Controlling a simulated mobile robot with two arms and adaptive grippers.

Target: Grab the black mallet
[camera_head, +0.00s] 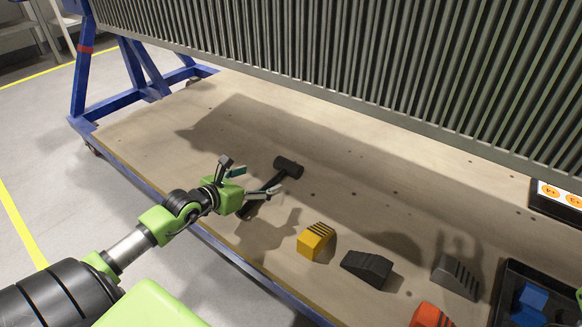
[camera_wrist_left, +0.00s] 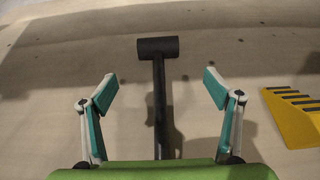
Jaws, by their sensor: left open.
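The black mallet (camera_head: 287,167) lies on the wooden board, its head pointing away from my left arm. Its head (camera_wrist_left: 158,47) and handle also show in the left wrist view, with the handle running down between the fingers. My left gripper (camera_head: 253,179) is open and above the mallet's handle, with one finger on each side in the wrist view (camera_wrist_left: 160,90). The fingers are apart from the handle. The near end of the handle is partly hidden by the gripper. My right gripper is in neither view.
A yellow ridged block (camera_head: 314,242), a black wedge (camera_head: 366,267), a grey ridged wedge (camera_head: 455,277) and an orange block (camera_head: 430,315) lie to the right. A black tray (camera_head: 507,283) holds blue parts. A grey slatted panel (camera_head: 330,60) stands along the back.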

